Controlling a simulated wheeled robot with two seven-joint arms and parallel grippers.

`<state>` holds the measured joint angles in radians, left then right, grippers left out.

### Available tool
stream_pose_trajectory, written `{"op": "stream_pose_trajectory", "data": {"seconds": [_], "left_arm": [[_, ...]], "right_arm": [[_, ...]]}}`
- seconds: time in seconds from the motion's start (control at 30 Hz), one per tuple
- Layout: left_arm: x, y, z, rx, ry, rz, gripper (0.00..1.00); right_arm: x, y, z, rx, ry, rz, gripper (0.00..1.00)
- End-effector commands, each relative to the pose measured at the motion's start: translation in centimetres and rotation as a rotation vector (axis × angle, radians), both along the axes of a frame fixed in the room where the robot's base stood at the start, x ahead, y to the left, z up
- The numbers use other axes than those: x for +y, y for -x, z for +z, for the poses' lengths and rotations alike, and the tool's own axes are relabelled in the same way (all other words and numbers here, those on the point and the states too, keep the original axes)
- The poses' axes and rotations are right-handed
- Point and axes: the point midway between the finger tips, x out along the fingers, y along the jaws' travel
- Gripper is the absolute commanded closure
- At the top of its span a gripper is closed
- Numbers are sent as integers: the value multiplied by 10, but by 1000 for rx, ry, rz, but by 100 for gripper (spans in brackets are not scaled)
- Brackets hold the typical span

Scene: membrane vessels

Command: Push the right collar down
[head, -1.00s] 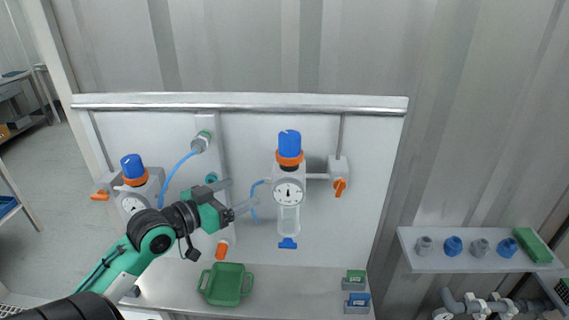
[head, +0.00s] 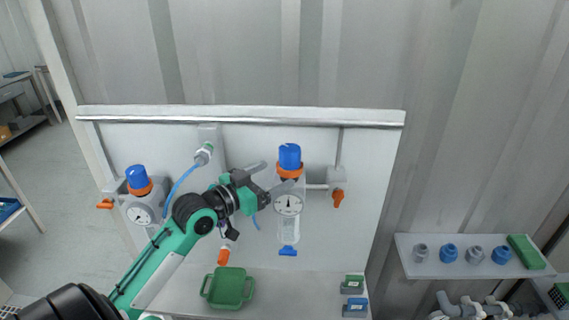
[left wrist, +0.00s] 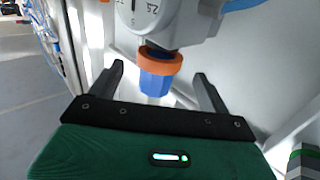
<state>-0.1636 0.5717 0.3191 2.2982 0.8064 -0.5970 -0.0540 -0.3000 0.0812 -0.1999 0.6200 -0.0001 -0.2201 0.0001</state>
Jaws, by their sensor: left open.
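The right collar (head: 290,170) is an orange ring under the blue knob (head: 289,155) of the right-hand unit, above its round gauge (head: 288,204). My left gripper (head: 272,178) is open, just left of this collar, with one finger tip overlapping the unit in the head view. In the left wrist view the orange collar (left wrist: 160,60) and blue knob (left wrist: 159,86) appear inverted, between the spread fingers, which look apart from them. The left-hand unit has a similar orange collar (head: 138,189) and blue knob (head: 136,176). My right gripper is out of view.
An orange-handled valve (head: 338,198) is right of the right unit. A blue hose (head: 180,182) runs behind my left arm. A green tray (head: 228,288) sits below. A shelf (head: 430,268) with several small fittings stands at the right.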

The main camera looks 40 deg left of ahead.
Motion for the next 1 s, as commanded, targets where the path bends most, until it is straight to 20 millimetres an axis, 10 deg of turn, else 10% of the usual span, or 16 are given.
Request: {"op": "stream_pose_trajectory", "data": {"seconds": [0.7, 1.0], "left_arm": [[-11, -45, 0, 0, -1, 0, 20], [-11, -45, 0, 0, -1, 0, 75]], "right_arm": [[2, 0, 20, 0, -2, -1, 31], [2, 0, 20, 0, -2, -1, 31]]}}
